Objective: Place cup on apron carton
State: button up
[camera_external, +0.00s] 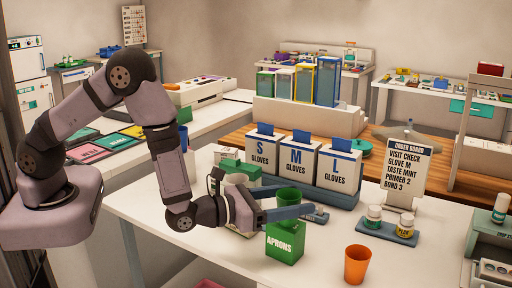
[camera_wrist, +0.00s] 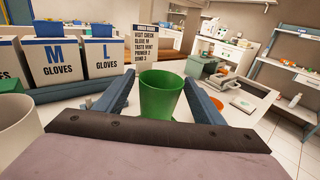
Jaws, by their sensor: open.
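A green cup (camera_external: 288,194) stands upright above the green apron carton (camera_external: 285,244), which is marked APRONS. One finger crosses in front of the cup's base, so I cannot tell whether it touches the carton's top. My gripper (camera_external: 302,199) is open, with one finger on each side of the cup. In the wrist view the cup (camera_wrist: 160,97) is between the two spread fingers (camera_wrist: 160,80), with gaps visible beside it. The carton cannot be made out in the wrist view.
Glove boxes S, M and L (camera_external: 293,166) stand in a rack behind my gripper. An orange cup (camera_external: 357,265) stands right of the carton near the table's front edge. A tray of small jars (camera_external: 387,229) and an order board (camera_external: 406,170) are farther right.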

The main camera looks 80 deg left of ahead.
aim_at(278, 202)
jog(key=s, duration=0.3)
jog(key=s+b, duration=0.1)
jog(key=s, duration=0.2)
jog(key=s+d+b, duration=0.1)
jog(key=s, duration=0.2)
jog(key=shift+s+d+r, duration=0.1)
jog(key=shift+s+r, duration=0.05)
jog(key=shift+r, duration=0.1)
